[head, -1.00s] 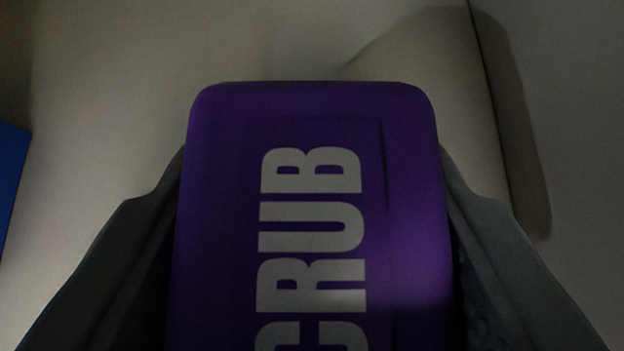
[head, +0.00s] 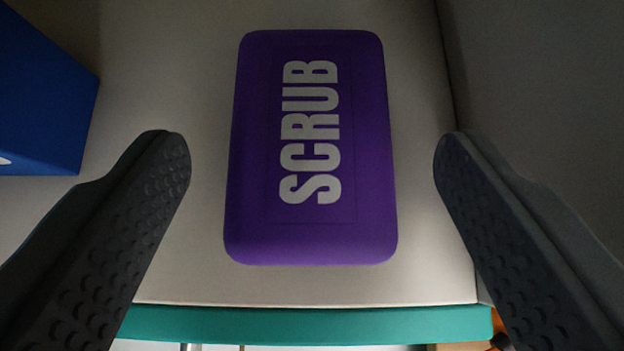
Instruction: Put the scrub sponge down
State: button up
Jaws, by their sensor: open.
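The scrub sponge (head: 365,150) is a purple rounded block with "SCRUB" in pale letters. It lies flat on a pale shelf surface (head: 180,250), in the middle of the head view. My gripper (head: 312,150) is open and empty. One dark dimpled finger is to the left of the sponge and one to the right, with a clear gap on both sides. The whole top of the sponge shows.
A blue box (head: 40,95) stands to the left on the same surface. A grey wall (head: 540,100) rises along the right side. The surface ends in a teal front edge (head: 310,325) at the bottom of the view.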

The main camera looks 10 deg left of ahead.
jog(key=s+d, duration=0.2)
jog(key=s, duration=0.9)
jog(key=shift+s+d, duration=0.15)
jog(key=shift+s, duration=0.25)
